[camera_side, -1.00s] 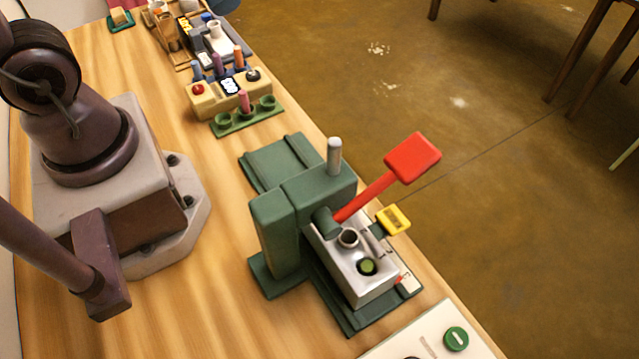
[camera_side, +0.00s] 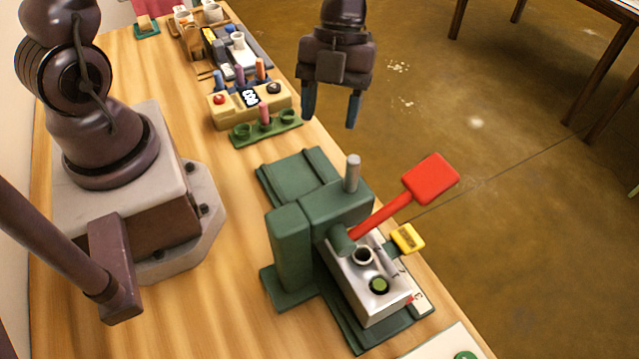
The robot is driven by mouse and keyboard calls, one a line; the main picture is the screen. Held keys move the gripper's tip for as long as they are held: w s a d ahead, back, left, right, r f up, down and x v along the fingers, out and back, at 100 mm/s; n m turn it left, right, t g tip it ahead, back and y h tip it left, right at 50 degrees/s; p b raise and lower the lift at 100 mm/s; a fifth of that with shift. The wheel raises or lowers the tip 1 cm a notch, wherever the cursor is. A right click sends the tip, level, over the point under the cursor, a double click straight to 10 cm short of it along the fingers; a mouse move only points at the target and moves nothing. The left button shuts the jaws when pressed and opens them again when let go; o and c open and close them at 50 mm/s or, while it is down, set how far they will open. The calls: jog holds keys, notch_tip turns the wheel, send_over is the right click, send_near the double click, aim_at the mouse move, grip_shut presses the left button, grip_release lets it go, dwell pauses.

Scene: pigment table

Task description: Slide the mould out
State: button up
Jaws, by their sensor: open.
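The mould, a silver-grey metal block (camera_side: 362,305), sits on the green base of the press, partly under the press head. Its top has a round cup and a round hole with green inside. The green press (camera_side: 290,250) stands near the table's right edge, with a red-paddled lever (camera_side: 430,180) slanting up to the right. A yellow tab (camera_side: 407,238) sticks out beside the mould. My gripper (camera_side: 331,112) hangs above and behind the press, fingers pointing down, open and empty, well apart from the mould.
A green stand with a pink peg (camera_side: 265,117) and a tan box with buttons (camera_side: 228,105) stand behind the press. More small items crowd the far end. A white panel (camera_side: 440,345) lies at the front.

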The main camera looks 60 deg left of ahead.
jog(key=x, duration=1.3)
grip_shut()
jog(key=shift+a, duration=0.15)
